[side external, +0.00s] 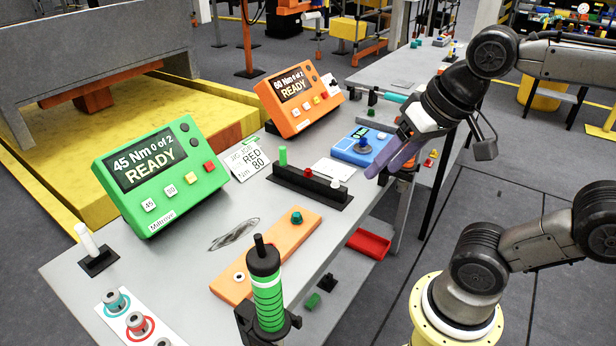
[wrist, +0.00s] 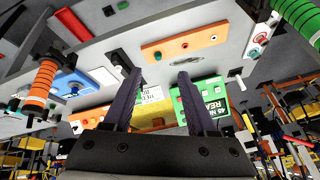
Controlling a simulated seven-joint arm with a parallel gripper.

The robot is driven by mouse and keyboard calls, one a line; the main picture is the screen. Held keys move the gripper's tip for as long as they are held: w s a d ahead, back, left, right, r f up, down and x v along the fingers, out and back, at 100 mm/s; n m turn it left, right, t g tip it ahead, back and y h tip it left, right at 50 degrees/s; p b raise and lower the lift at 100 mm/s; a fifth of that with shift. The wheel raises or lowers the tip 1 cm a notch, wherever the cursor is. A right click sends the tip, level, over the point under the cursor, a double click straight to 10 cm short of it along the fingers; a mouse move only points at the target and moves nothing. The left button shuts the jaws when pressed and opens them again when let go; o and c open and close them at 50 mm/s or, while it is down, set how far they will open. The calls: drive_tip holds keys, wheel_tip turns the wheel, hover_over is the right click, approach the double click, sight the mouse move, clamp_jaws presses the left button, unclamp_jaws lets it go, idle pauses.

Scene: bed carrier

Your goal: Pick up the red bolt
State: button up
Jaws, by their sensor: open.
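The red bolt (side external: 308,173) shows as a small red top in the black rail (side external: 318,192), between a taller green bolt (side external: 283,156) and a white one (side external: 335,183). My gripper (side external: 388,166) is open and empty, in the air to the right of the rail, its fingers pointing down and left. In the wrist view its two dark fingers stand apart (wrist: 160,76), with the table beyond them. I cannot make out the red bolt in the wrist view.
Green (side external: 160,175) and orange (side external: 300,97) display boxes stand behind the rail. An orange plate (side external: 262,262) with a teal bolt (side external: 296,217) lies in front. A green-handled tool (side external: 268,300) stands at the front edge. A blue block (side external: 350,150) is near my gripper.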

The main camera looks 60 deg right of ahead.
drive_tip(key=w+d+r+m, duration=0.1)
drive_tip(key=w+r+m, duration=0.2)
drive_tip(key=w+r, duration=0.15)
drive_tip(key=m+g, duration=0.6)
drive_tip(key=m, duration=0.4)
hover_over(309, 169)
wheel_tip(309, 169, down, 12)
drive_tip(key=f, duration=0.6)
drive_tip(key=shift+a+f, duration=0.35)
drive_tip(key=shift+d+f, duration=0.15)
drive_tip(key=shift+f, duration=1.5)
drive_tip(key=shift+d+f, duration=0.15)
drive_tip(key=shift+f, duration=1.45)
drive_tip(key=shift+c, duration=0.3)
